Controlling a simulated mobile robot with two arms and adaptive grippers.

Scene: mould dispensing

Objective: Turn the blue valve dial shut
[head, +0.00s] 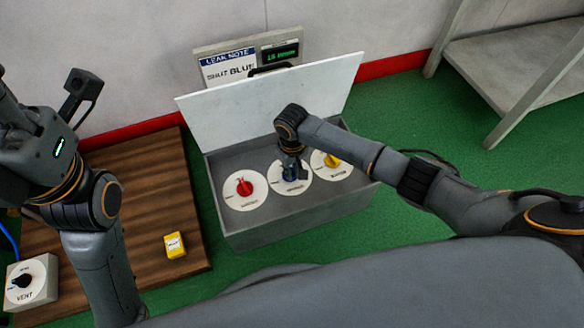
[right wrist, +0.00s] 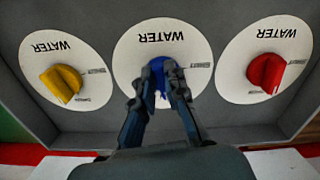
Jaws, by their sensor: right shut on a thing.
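The blue valve dial (right wrist: 161,98) is in the middle of three dials in an open grey box (head: 278,225). Its white round plate (right wrist: 196,52) reads WATER in the right wrist view. My right gripper (right wrist: 161,70) is shut on the blue dial and covers most of it. In the head view the right gripper (head: 291,172) comes down into the box from above. Part of the blue dial (head: 286,175) shows beside the fingers. The left arm stands at the left of the head view; its fingertips are not clearly seen.
A red dial (head: 244,188) and a yellow dial (head: 332,160) flank the blue one. The white lid (head: 225,115) stands open behind. A note (head: 228,68) reads SHUT BLUE. A yellow block (head: 174,245) and a VENT knob box (head: 32,284) are at left.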

